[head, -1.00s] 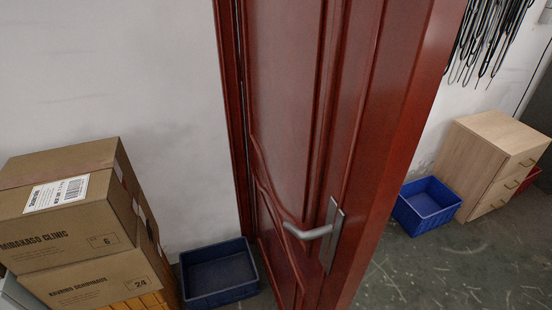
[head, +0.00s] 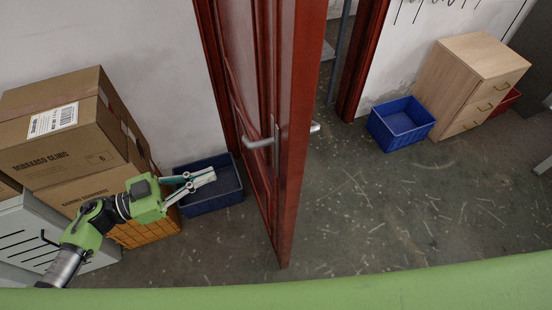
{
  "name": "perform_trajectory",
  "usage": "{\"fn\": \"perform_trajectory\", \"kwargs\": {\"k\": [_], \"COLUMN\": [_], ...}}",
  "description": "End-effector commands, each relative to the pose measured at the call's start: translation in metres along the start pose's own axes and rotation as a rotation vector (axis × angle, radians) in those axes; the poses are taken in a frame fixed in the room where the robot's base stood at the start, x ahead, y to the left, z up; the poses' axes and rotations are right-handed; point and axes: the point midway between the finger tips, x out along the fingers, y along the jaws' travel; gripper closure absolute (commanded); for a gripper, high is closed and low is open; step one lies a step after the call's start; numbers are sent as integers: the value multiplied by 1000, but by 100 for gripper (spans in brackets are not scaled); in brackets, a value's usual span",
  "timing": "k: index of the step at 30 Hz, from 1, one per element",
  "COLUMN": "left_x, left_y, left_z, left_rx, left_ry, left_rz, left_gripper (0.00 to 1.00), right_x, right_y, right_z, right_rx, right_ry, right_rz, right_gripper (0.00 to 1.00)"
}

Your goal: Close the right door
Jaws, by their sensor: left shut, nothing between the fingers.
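A red wooden door (head: 297,130) stands ajar in the middle of the head view, seen nearly edge-on. Its silver lever handle (head: 260,143) points left on the near face, and the other handle (head: 315,127) shows on the far side. The door frame's red post (head: 362,60) stands to the right, with an open gap between it and the door. My left gripper (head: 211,174) is shut and empty, left of the door and apart from the handle, in front of a blue bin. My right gripper is not in view.
Stacked cardboard boxes (head: 60,140) stand at left, by a dark blue bin (head: 232,190). Right of the doorway are a blue bin (head: 402,125) and a wooden drawer cabinet (head: 455,85). The floor (head: 370,215) right of the door is clear.

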Motion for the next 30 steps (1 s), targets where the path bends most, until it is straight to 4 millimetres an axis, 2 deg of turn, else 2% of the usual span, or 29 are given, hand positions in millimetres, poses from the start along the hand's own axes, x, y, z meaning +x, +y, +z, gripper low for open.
{"fn": "perform_trajectory", "kwargs": {"k": [1,3,8,16,21,25,30], "left_x": [1,3,17,72,107,125,138], "left_y": [9,17,20,24,27,28,30], "left_z": [-10,-15,-17,-19,-18,-17,-14], "left_rx": [4,1,-2,-3,-3,-2,-2], "left_ry": [-10,-15,-14,-10,-11,-13,-15], "left_rz": [46,80,91,87,87,86,86], "left_gripper": [100,100,100,100,100,100,100], "right_x": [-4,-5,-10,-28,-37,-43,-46], "right_y": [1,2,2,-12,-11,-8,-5], "right_z": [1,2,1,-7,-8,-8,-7], "right_rx": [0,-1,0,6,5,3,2], "right_ry": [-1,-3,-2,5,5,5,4], "right_rz": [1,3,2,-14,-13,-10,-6], "right_gripper": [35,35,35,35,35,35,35]}}
